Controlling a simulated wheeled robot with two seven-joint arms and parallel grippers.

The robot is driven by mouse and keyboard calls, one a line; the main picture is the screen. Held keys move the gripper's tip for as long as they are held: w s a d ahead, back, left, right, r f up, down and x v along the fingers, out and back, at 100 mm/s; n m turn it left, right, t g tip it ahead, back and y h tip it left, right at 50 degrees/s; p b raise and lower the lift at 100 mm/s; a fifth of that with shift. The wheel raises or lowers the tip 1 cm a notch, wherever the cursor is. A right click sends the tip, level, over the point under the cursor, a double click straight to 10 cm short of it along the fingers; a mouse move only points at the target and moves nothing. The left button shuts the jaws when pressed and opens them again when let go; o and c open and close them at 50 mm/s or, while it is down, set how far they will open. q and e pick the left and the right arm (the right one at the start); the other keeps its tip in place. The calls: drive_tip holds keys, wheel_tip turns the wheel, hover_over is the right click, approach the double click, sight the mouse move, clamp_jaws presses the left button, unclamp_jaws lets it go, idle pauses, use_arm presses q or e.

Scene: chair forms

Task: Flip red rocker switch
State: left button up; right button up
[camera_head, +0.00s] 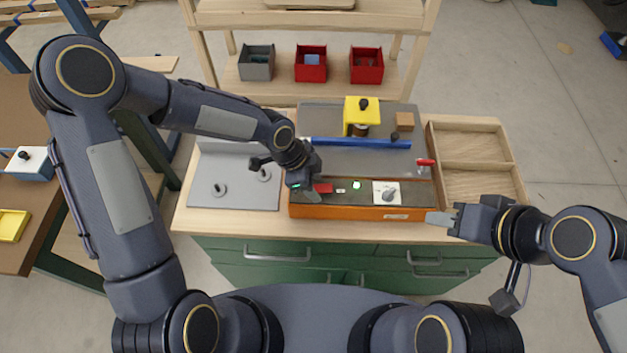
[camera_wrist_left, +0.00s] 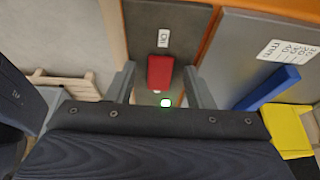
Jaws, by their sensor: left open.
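The red rocker switch (camera_head: 323,188) sits on the dark front panel of an orange-based machine (camera_head: 350,212). My right gripper (camera_head: 432,218) is beside the machine's right front corner.
A dial on a white plate (camera_head: 380,186) is right of the lamp. A blue bar (camera_head: 360,142) and a yellow block (camera_head: 356,110) are behind. A grey plate (camera_head: 235,200) lies left, a wooden tray (camera_head: 475,165) right. Bins stand on the back shelf.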

use_arm(q)
drive_tip(key=c, duration=1)
drive_tip(key=shift+d+y+b, duration=0.3)
drive_tip(key=shift+y+b, duration=0.5)
drive_tip(key=shift+b, duration=0.1)
drive_tip(key=shift+d+r+y+b, duration=0.2)
drive_tip(key=shift+y+b, duration=0.2)
drive_tip(key=shift+y, duration=0.4)
drive_tip(key=shift+r+y, duration=0.1)
drive_tip(key=shift+y, duration=0.4)
drive_tip(key=o, duration=1)
